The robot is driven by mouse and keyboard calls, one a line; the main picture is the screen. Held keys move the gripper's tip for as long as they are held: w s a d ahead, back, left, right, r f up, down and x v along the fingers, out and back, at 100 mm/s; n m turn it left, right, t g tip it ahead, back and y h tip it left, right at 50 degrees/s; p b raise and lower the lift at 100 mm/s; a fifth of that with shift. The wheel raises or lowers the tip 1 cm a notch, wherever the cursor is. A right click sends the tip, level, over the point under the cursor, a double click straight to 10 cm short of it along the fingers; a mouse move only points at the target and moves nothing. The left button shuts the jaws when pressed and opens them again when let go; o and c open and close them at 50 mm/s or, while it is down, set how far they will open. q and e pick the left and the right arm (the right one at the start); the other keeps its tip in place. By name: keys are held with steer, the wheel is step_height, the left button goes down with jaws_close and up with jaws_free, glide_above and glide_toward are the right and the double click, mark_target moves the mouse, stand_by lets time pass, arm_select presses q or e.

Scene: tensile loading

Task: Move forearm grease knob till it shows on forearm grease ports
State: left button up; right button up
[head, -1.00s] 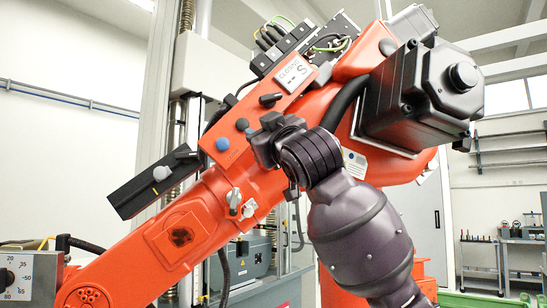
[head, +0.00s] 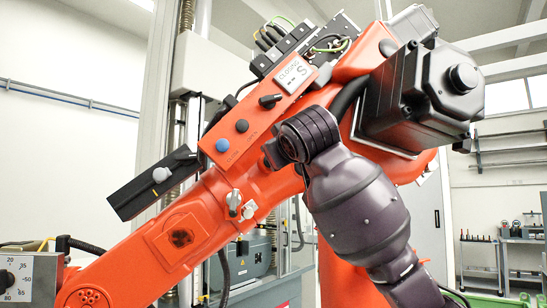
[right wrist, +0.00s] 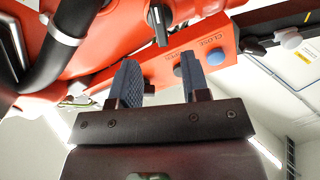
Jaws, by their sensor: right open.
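On the orange forearm, a black pointer knob (head: 270,101) sits beside a small display (head: 297,74) reading "CLOSED". I see no label telling which control is the grease knob. A grey knob (head: 161,174) sits on a black bar (head: 139,188) to the left. Small metal fittings (head: 234,200) stick out below; I cannot tell whether they are the grease ports. My right gripper (right wrist: 160,84) is open and empty, below the pointer knob in its view; its fingers are mostly hidden in the head view.
A dark button (head: 241,125) and a blue button (head: 222,145), lettered "CLOSE", lie along the panel. A black motor housing (head: 420,95) and a black cable (right wrist: 65,40) are close to my right arm. A numbered dial (head: 5,279) stands lower left.

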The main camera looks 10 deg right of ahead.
steer(key=w+p, duration=0.2)
steer(key=w, duration=0.6)
steer(key=shift+w+d, duration=0.15)
steer(key=shift+w, duration=0.1)
jaws_close()
